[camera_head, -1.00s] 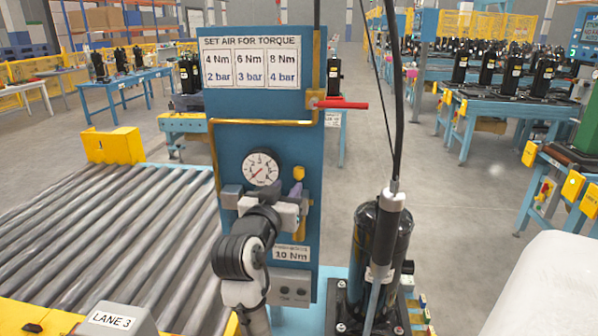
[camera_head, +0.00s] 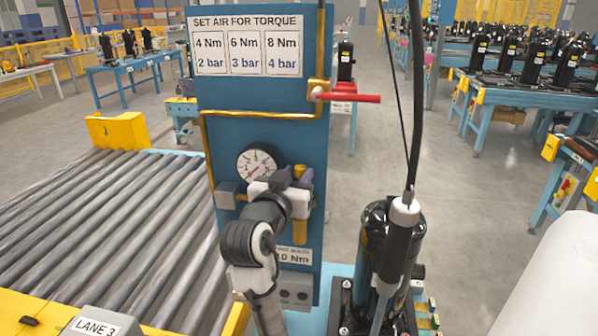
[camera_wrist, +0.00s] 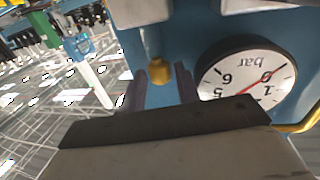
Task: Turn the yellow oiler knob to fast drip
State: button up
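The yellow oiler knob (camera_head: 299,171) shows as a small piece at the upper right of my gripper (camera_head: 290,182), beside the gauge on the blue panel. In the wrist view the knob (camera_wrist: 159,70) is small, rounded and yellow, below a grey fitting. It appears between the two dark purple fingers of my gripper (camera_wrist: 160,88). The fingers are apart, with blue panel visible between each of them and the knob. I cannot tell how far the knob lies beyond the tips. My wrist hides most of the oiler body in the head view. No drip marking is readable.
A round pressure gauge (camera_head: 259,163) sits just left of the knob. A red-handled valve (camera_head: 347,97) and yellow pipe (camera_head: 258,114) cross the panel (camera_head: 262,96) above. A black compressor (camera_head: 375,222) with a hanging tool (camera_head: 397,238) stands right. A roller conveyor (camera_head: 95,215) lies left.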

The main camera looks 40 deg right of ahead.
dwell(0.3)
grip_shut()
jog(key=shift+d+t+y, duration=0.1)
jog(key=shift+t+y, duration=0.2)
jog(key=shift+t, duration=0.1)
jog(key=n+t+y, duration=0.2)
jog(key=n+t, duration=0.1)
jog(key=n+t+y, duration=0.1)
jog(key=y, duration=0.1)
jog(key=shift+s+d+n+t+p, duration=0.3)
jog(key=shift+s+d, duration=0.05)
jog(key=shift+s, duration=0.05)
jog(key=shift+s+d+r+n+t+y+b, duration=0.15)
jog(key=shift+n+t+y, duration=0.5)
jog(key=shift+y, duration=0.4)
jog(key=shift+w+d+f+n+t+y+b, duration=0.15)
jog(key=shift+n+t+y, duration=0.3)
jog(key=shift+n+y, duration=0.5)
jog(key=shift+s+a+r+y, duration=0.1)
jog(key=shift+a+y, duration=0.05)
jog(key=shift+y, duration=0.25)
grip_release()
